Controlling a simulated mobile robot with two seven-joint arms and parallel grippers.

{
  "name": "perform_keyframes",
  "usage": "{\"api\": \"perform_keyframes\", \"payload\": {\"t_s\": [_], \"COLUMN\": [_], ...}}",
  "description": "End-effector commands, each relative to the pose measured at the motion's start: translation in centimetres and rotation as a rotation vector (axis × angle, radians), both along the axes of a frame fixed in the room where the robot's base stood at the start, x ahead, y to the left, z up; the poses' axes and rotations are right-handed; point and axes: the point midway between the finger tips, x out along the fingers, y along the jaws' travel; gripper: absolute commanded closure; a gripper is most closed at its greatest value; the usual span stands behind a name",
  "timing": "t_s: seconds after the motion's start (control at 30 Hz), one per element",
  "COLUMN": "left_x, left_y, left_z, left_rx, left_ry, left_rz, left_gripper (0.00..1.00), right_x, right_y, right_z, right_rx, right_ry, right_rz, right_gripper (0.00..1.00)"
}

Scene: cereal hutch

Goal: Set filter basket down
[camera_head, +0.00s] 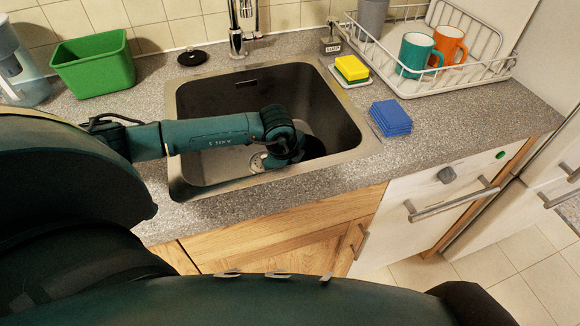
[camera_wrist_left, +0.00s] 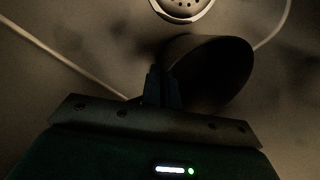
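My left arm reaches into the dark sink (camera_head: 215,100); its hand (camera_head: 282,148) is low over the sink floor in the head view, with the fingers hidden. In the left wrist view, the two fingers of my left gripper (camera_wrist_left: 160,88) are close together at the wall of a dark, round, cup-like thing, which I take as the filter basket (camera_wrist_left: 215,68). It lies tilted to the right of the fingers, near the sink floor; whether it touches the floor is unclear. My right gripper is not in view.
The perforated drain (camera_wrist_left: 182,6) is just beyond the basket, with pale grooves in the floor. Around the sink are a faucet (camera_head: 237,35), green tub (camera_head: 95,68), black plug (camera_head: 192,57), yellow sponge (camera_head: 352,68), blue cloths (camera_head: 391,118) and a dish rack (camera_head: 475,78) with mugs.

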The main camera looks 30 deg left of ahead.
Motion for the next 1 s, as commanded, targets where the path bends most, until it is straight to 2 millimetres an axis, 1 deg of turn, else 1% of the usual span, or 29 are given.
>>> {"api": "perform_keyframes", "payload": {"t_s": [0.03,0.23,0.33,0.6,0.63,0.87,0.97,1.0], "left_x": [0.0,0.1,0.1,0.1,0.1,0.1,0.0,-0.2], "left_y": [0.0,0.0,0.0,0.0,0.0,0.0,0.0,0.0], "left_z": [-0.3,-0.3,-0.6,-0.5,-0.5,-0.4,0.1,0.6], "left_rx": [0.0,-0.001,-0.001,0.0,0.0,0.0,-0.001,-0.001], "left_ry": [-0.002,-0.003,-0.003,-0.002,-0.002,-0.002,-0.003,-0.003], "left_rz": [0.0,-0.001,-0.001,-0.001,-0.001,-0.001,0.0,-0.001], "left_gripper": [1.0,1.0,1.0,0.77,0.76,0.76,0.76,0.76], "right_x": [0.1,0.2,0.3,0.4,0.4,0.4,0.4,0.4], "right_y": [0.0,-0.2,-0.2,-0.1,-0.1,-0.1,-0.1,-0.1], "right_z": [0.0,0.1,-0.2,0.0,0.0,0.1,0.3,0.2], "right_rx": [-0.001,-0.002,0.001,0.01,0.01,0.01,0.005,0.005], "right_ry": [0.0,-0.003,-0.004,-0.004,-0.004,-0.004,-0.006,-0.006], "right_rz": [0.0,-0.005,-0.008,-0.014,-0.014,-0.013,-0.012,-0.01], "right_gripper": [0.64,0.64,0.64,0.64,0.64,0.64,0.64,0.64]}}
